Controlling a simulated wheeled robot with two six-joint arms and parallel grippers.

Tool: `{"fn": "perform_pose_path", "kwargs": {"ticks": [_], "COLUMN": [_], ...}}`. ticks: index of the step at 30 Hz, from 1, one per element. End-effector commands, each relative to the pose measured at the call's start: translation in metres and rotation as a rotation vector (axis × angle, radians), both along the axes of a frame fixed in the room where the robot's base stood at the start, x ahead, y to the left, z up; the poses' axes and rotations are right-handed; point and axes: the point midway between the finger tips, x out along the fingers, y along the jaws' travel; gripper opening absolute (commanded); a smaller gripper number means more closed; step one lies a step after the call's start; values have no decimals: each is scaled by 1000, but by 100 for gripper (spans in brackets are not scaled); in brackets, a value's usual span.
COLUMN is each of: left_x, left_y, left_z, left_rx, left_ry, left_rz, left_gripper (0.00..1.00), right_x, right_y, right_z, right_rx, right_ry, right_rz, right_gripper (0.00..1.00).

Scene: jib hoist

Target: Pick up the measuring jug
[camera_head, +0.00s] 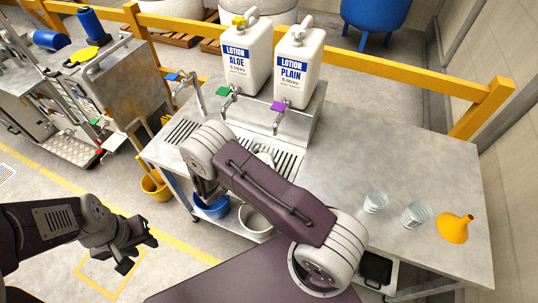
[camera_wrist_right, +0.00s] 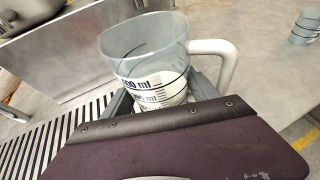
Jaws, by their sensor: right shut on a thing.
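The measuring jug (camera_wrist_right: 150,65) is a clear cup with black lines, a white printed scale and a white handle on its right side in the right wrist view. My right gripper (camera_wrist_right: 155,108) is shut on its body, and the gripper's housing hides the jug's lower part. In the head view a bit of the jug (camera_head: 264,153) shows behind my right arm, over the slatted drip grate (camera_head: 285,163). I cannot tell whether it touches the grate. My left gripper (camera_head: 136,254) is open and empty over the floor at the lower left.
Two lotion bottles, aloe (camera_head: 247,55) and plain (camera_head: 297,65), stand behind the grate with taps below. Two clear cups (camera_head: 375,202) (camera_head: 415,214) and an orange funnel (camera_head: 455,228) stand on the right of the steel table (camera_head: 380,150). The table's middle is clear.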

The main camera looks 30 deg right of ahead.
Motion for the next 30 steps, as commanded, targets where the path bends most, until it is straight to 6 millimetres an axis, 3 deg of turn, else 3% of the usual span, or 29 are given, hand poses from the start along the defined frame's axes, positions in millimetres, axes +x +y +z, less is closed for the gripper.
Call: {"fn": "perform_pose_path", "kwargs": {"ticks": [15, 30], "left_x": [0, 0], "left_y": [0, 0], "left_z": [-18, -24], "left_rx": [0, 0], "left_ry": [0, 0], "left_rz": [0, 0], "left_gripper": [36, 36], "right_x": [-30, -44], "right_y": [76, 107], "right_z": [-1, 0], "right_rx": [0, 0], "right_ry": [-2, -2], "right_rz": [2, 1], "right_gripper": [2, 2]}}
